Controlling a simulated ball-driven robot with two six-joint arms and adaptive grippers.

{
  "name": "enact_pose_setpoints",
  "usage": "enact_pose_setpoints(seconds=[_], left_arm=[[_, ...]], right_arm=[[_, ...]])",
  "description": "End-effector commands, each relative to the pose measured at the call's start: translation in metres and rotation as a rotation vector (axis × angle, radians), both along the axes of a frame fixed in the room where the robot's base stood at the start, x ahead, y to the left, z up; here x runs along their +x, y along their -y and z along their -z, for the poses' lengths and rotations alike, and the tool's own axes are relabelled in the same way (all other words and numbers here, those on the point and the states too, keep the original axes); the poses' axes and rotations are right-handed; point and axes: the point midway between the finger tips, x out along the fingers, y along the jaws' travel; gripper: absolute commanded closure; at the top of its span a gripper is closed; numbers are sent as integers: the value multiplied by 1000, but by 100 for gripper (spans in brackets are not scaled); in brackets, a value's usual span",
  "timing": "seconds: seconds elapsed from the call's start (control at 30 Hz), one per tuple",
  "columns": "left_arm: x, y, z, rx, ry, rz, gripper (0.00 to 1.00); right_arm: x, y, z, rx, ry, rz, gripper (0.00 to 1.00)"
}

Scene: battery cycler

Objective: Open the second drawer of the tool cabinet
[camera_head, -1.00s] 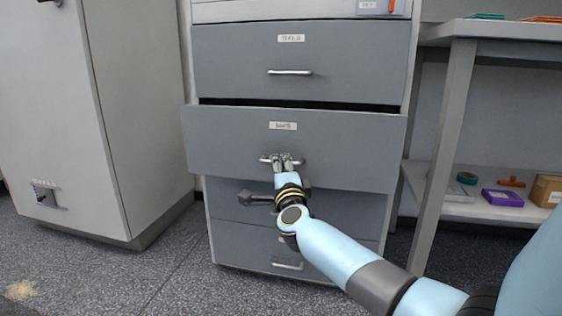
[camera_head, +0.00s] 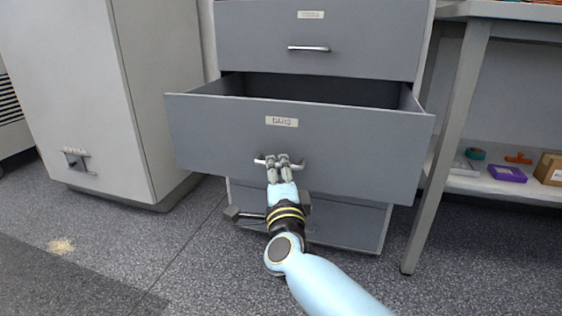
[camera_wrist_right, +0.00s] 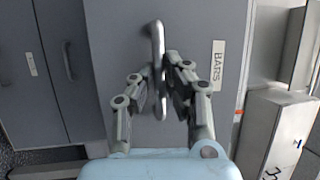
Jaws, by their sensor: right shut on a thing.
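The grey tool cabinet (camera_head: 330,232) stands in the middle of the head view. Its second drawer (camera_head: 345,150) is pulled well out, and the dark inside shows behind its front. A small label sits above its bar handle (camera_head: 260,160). My right gripper (camera_head: 279,160) is shut on this handle, at the middle of the drawer front. In the right wrist view the fingers (camera_wrist_right: 160,90) close around the handle (camera_wrist_right: 159,45), next to a label reading BARS (camera_wrist_right: 218,65). The top drawer (camera_head: 380,35) above is shut. My left gripper is not in view.
A tall light cabinet (camera_head: 60,90) stands at the left. A workbench leg (camera_head: 450,140) is close to the drawer's right side. The bench's lower shelf (camera_head: 475,186) holds a purple box (camera_head: 507,174) and a cardboard box (camera_head: 550,168).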

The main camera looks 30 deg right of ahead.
Motion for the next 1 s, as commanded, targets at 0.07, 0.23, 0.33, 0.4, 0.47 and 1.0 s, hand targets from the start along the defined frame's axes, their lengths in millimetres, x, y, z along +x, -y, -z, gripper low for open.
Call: enact_pose_setpoints(seconds=[0.07,0.23,0.33,0.4,0.47,1.0], left_arm=[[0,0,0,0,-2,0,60],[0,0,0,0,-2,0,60],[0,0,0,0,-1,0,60],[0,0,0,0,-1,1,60],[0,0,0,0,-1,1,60],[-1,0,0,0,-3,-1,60]], right_arm=[[-2,-1,3,-1,-7,-1,100],[-2,-1,4,-1,-8,-1,100],[-2,-1,4,0,-8,-1,100],[-2,-1,4,-1,-8,-1,85],[-2,-1,3,0,-7,-1,77],[-1,-1,-22,3,1,0,66]])
